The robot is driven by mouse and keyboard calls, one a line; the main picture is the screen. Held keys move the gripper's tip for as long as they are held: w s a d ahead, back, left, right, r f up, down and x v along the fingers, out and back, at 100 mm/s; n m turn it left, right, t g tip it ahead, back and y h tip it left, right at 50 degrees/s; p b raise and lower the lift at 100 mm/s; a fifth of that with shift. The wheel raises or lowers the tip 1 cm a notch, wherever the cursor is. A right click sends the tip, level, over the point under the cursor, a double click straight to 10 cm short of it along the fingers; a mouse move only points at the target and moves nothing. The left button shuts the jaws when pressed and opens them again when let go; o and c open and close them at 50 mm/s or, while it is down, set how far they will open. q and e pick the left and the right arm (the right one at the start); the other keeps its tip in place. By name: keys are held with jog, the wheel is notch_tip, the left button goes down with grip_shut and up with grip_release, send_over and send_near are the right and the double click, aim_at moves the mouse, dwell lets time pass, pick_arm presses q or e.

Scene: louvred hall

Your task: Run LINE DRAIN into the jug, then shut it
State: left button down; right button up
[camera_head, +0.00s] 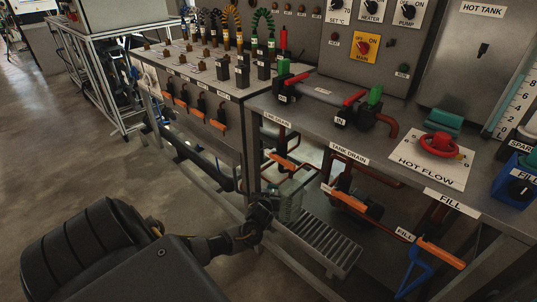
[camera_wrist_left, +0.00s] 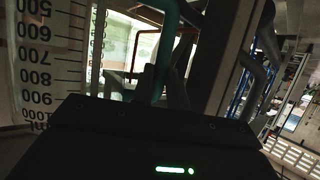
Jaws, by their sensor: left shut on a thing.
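The clear jug (camera_head: 292,203) is below the bench edge, under the orange LINE DRAIN lever (camera_head: 284,162). The LINE DRAIN label (camera_head: 277,120) is on the bench edge above. My left gripper (camera_head: 268,210) is at the jug's left side, shut on the jug. Part of the jug is hidden behind the gripper. In the left wrist view the jug's printed scale (camera_wrist_left: 48,70) fills the left side. I cannot make out any liquid in it or flow from the outlet. My right gripper is out of view.
The orange TANK DRAIN lever (camera_head: 345,199) and FILL lever (camera_head: 440,252) are to the right under the bench. A grey slatted shelf (camera_head: 320,240) lies below the jug. A bench leg (camera_head: 250,155) stands close left of it. The floor at left is clear.

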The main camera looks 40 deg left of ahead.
pick_arm(q)
jog(key=shift+f, duration=0.1)
jog(key=c, duration=1.7)
grip_release()
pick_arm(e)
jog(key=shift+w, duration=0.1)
